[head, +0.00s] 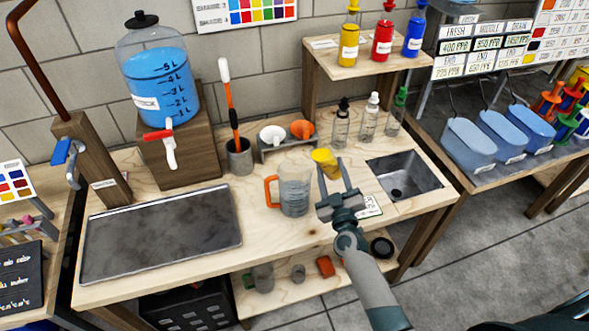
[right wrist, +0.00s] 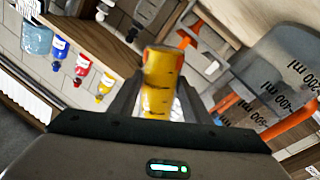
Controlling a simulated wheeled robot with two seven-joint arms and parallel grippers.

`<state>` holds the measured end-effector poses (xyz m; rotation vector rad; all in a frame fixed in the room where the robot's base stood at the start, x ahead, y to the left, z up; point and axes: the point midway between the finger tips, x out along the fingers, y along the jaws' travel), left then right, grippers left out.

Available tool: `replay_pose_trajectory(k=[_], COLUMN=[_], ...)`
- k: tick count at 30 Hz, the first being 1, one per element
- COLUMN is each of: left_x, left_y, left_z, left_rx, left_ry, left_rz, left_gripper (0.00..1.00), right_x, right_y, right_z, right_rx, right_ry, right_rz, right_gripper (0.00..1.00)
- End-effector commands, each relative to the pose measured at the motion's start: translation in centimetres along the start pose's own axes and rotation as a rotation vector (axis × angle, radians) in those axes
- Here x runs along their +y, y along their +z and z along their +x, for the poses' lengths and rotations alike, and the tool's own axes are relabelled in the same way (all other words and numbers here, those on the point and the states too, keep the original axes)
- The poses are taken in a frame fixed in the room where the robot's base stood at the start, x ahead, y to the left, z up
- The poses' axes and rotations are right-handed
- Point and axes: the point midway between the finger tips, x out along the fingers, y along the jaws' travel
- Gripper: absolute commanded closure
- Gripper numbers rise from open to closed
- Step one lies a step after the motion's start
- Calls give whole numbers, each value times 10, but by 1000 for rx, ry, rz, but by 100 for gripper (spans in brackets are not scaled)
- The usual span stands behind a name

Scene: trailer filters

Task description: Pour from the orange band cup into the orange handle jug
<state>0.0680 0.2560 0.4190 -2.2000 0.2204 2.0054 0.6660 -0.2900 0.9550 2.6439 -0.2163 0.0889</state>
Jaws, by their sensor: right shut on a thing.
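The orange handle jug (head: 294,190) stands upright on the wooden bench in the head view. It is clear grey with an orange handle on its left, and I see no coloured liquid in it. In the right wrist view the jug (right wrist: 284,62) is large at the right, with ml marks. My right gripper (head: 335,181) is shut on the cup (head: 325,162), which looks yellow and tilted, above and to the right of the jug. In the right wrist view the cup (right wrist: 160,85) sits between the fingers, yellow-orange with dark marks. My left gripper is not in view.
A metal tray (head: 160,235) lies left of the jug, and a sink (head: 400,185) is at the right. Behind are a blue water dispenser (head: 155,80), a brush holder (head: 239,157) and a funnel rack (head: 285,146). Squeeze bottles (head: 341,125) stand at the back right.

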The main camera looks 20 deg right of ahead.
Motion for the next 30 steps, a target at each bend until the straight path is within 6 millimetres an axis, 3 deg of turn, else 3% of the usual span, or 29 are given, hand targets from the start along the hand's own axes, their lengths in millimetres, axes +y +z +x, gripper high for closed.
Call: replay_pose_trajectory(k=[30], left_x=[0], left_y=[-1], left_z=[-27], left_rx=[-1], left_ry=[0], left_rz=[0], left_gripper=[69], right_x=[15], right_y=[-40], right_z=[3], right_rx=[26], right_ry=[1], right_rz=[-109], right_gripper=[87])
